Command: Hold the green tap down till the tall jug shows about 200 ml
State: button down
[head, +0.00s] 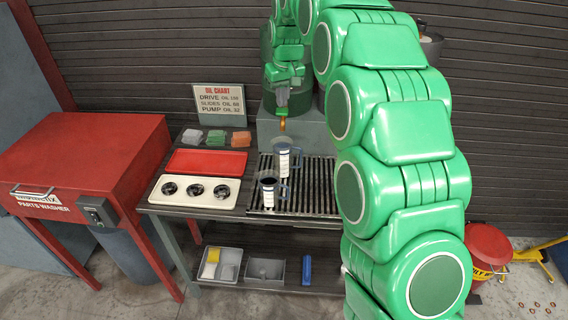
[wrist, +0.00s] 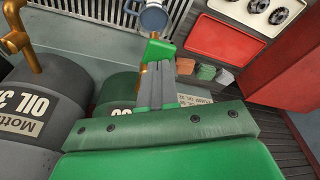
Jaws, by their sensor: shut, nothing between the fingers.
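My gripper (head: 282,98) is shut and empty, pointing down in front of the green drum on the grey stand. In the wrist view its grey fingertips (wrist: 160,66) are at the green tap lever (wrist: 159,50); I cannot tell whether they press it. The copper tap spout (head: 282,125) shows below my gripper in the head view. A jug (head: 284,158) with a pale scale band stands on the grating below the spout, and its rim shows in the wrist view (wrist: 154,17). A second jug (head: 268,188) stands in front. Their oil levels are too small to read.
The slatted grating (head: 318,185) bears both jugs. A red tray (head: 207,162), a cream tray (head: 196,192) with black parts and an oil chart (head: 219,104) are to the left. A grey drum (wrist: 40,105) with a brass tap stands beside the green drum (wrist: 116,92).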

jog(key=shift+f, duration=1.4)
dwell(6.6)
